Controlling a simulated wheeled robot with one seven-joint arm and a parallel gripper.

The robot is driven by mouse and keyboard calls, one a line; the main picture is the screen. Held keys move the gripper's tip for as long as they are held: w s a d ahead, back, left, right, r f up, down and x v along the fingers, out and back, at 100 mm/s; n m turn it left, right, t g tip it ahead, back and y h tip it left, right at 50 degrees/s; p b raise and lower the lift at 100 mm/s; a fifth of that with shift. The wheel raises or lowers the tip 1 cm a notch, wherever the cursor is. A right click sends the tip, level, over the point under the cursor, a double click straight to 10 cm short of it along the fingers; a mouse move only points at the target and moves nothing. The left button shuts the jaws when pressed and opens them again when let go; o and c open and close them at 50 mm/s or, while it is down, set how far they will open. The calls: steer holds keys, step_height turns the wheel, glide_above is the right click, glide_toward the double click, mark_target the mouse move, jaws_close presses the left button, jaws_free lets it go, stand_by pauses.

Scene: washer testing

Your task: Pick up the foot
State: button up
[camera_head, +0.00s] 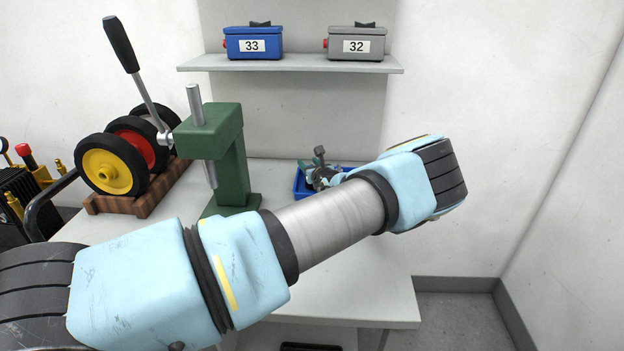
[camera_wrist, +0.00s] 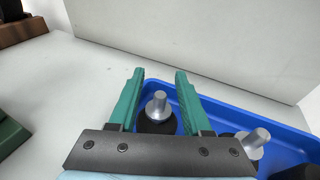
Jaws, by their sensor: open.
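A foot (camera_wrist: 158,108) with a black round base and a short silver stem stands in the blue tray (camera_wrist: 208,104), seen in the wrist view. My gripper (camera_wrist: 159,76) is open, and its two green fingers stand on either side of this foot's stem, apart from it. A second foot (camera_wrist: 254,140) with a silver stem sits to the right, partly hidden by the gripper's dark bar. A dark rounded part shows at the lower right corner. In the head view the blue tray (camera_head: 301,187) is mostly hidden behind my arm and gripper.
A green press (camera_head: 231,160) stands on the grey table (camera_head: 350,275) left of the tray. A shelf (camera_head: 290,63) holds a blue box (camera_head: 252,43) and a grey box (camera_head: 356,44). A wall rises behind the tray.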

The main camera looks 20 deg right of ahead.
jaws_close()
steer(key=shift+r, duration=0.1)
stand_by(0.6)
step_height(320, 180, up, 10)
steer(key=b, duration=0.3)
steer(key=shift+b, duration=0.35)
